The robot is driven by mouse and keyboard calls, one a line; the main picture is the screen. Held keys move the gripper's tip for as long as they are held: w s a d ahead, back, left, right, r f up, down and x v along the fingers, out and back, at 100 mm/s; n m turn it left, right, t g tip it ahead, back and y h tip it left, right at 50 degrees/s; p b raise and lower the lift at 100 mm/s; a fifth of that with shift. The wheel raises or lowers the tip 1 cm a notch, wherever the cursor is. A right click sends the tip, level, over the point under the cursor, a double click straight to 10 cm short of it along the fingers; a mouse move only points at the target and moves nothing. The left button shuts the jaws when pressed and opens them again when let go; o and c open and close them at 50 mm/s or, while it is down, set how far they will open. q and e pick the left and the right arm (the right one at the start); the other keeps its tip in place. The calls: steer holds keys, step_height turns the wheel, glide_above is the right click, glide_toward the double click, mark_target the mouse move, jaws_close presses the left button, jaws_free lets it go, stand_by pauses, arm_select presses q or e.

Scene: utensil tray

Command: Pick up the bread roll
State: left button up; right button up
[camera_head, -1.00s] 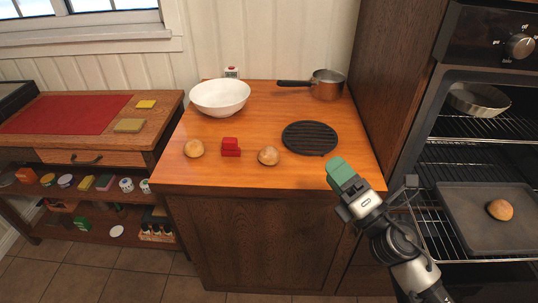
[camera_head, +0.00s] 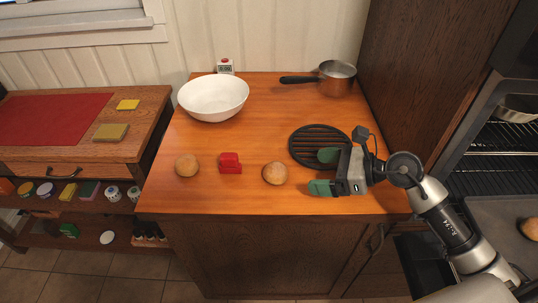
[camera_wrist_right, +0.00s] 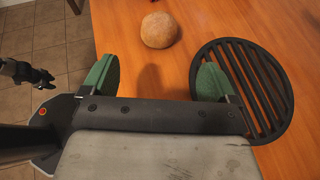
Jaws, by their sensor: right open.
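Two bread rolls lie on the wooden counter: one (camera_head: 275,173) in the middle front and one (camera_head: 187,165) at the left. A third roll (camera_head: 529,228) shows partly at the right edge, on the oven tray. My right gripper (camera_head: 322,172) is open and empty, with green fingers, just right of the middle roll and pointing toward it. In the right wrist view the roll (camera_wrist_right: 159,30) lies ahead, between the lines of the two fingers (camera_wrist_right: 155,82), and touches neither. My left gripper is not in the head view; a dark gripper-like part (camera_wrist_right: 27,75) shows at left in the wrist view.
A black round trivet (camera_head: 308,140) lies partly under my right gripper. A red object (camera_head: 230,163) stands between the two rolls. A white bowl (camera_head: 213,97) and a copper pot (camera_head: 336,79) are at the back. The open oven (camera_head: 510,150) is at the right.

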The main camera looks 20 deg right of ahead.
mark_target(284, 169)
steer(key=shift+p+x, duration=0.35)
steer(key=shift+x, duration=0.75)
steer(key=shift+w+a+f, duration=0.1)
steer(key=shift+w+a, duration=0.15)
steer(key=shift+a, duration=0.25)
steer(key=shift+w+a+f, duration=0.1)
steer(key=shift+w+a, duration=0.15)
steer(key=shift+a, duration=0.2)
steer(key=shift+w+a+f+p, duration=0.15)
steer(key=shift+a+p, duration=0.15)
steer(key=shift+w+a+f, duration=0.1)
steer(key=shift+w+a, duration=0.05)
steer(key=shift+w, duration=0.05)
steer(key=p+x, duration=0.2)
steer(key=x, duration=0.2)
steer(key=shift+w+a, duration=0.15)
steer(key=shift+w, duration=0.05)
steer(key=shift+w+a+f, duration=0.1)
steer(key=shift+w+a, duration=0.1)
steer(key=shift+a, duration=0.05)
arm_select(q)
steer(key=r, duration=0.1)
steer(key=s+r, duration=0.1)
steer(key=r, duration=0.1)
steer(key=shift+s+r, duration=0.1)
steer(key=shift+s, duration=0.15)
arm_select(e)
steer(key=shift+c, duration=0.3)
